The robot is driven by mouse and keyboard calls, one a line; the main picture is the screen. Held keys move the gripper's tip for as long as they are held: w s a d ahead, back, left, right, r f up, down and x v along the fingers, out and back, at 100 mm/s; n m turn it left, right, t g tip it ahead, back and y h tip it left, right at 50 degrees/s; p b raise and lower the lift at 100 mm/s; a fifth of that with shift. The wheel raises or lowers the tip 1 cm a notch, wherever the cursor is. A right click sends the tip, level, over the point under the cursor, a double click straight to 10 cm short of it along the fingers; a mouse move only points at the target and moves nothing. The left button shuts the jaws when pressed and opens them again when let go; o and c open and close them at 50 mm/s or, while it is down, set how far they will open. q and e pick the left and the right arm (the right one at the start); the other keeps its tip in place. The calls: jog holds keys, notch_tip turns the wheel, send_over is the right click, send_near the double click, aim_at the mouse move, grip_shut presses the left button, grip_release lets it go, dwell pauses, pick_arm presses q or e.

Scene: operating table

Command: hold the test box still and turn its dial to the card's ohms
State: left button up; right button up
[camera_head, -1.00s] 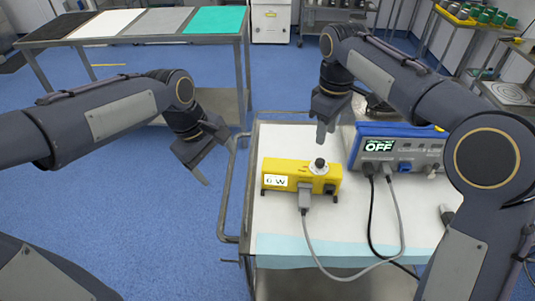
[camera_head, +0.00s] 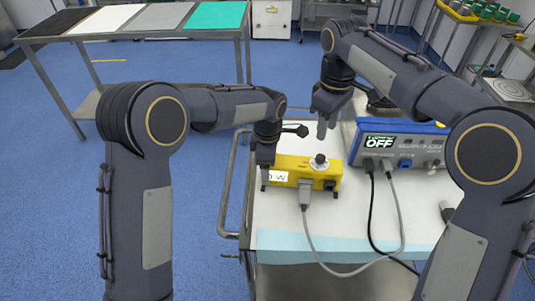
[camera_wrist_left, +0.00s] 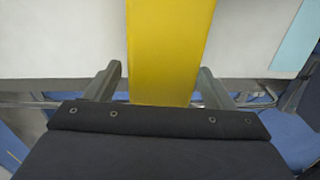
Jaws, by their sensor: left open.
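The yellow test box (camera_head: 292,167) lies on the cart's white top, with a black-knobbed dial (camera_head: 320,161) on its right part and a white label (camera_head: 277,177) at its front left, partly covered by my left gripper. My left gripper (camera_head: 265,178) is at the box's left end. In the left wrist view the yellow box (camera_wrist_left: 168,50) lies between its two open fingers (camera_wrist_left: 158,86), with a gap on either side. My right gripper (camera_head: 327,128) points down just behind and above the dial, apart from it; its finger gap is unclear. I cannot make out the card.
A grey plug (camera_head: 304,193) and cable (camera_head: 315,252) run from the box's front across the cart top. The cart's rail (camera_head: 227,190) is at the left.

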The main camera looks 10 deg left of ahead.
pick_arm(q)
jog(key=shift+f, duration=1.25)
